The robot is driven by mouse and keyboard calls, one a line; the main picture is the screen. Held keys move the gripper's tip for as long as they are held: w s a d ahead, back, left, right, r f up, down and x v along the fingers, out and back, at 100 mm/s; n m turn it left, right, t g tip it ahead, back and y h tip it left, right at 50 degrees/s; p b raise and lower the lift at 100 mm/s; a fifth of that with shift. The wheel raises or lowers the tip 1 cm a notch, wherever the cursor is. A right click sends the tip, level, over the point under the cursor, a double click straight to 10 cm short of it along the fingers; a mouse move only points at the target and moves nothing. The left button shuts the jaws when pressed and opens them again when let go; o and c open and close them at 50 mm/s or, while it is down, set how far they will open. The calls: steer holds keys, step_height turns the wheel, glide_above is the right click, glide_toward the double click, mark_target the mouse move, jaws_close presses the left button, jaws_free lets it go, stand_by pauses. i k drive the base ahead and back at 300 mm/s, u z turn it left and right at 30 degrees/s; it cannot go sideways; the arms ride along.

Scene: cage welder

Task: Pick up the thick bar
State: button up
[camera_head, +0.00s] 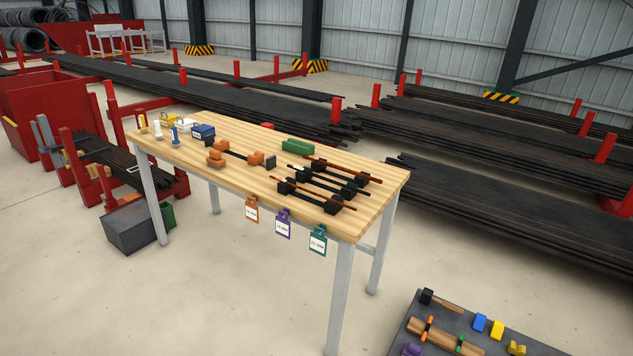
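Several bars lie in black holders on the right half of a wooden-topped table (370,196). The rear bar (327,165) and the front bar (310,194) look reddish-brown. A dark bar (327,181) lies between them. Another dark bar (236,154) sits between orange blocks further left on the table. From this distance I cannot tell which bar is the thick one. Orange (252,210), purple (283,224) and green (318,241) tags hang at the table's front edge; their print is too small to read. My gripper is not in view.
A green block (298,146) and a blue box (203,131) stand on the table. A dark board (408,338) with tools is at the lower right. Long dark bar stacks (480,200) lie behind.

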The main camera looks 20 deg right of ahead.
mark_target(378, 181)
steer(key=u, duration=0.3)
steer(key=i, duration=2.45)
steer(key=z, duration=1)
steer(key=i, duration=0.35)
steer(key=z, duration=0.35)
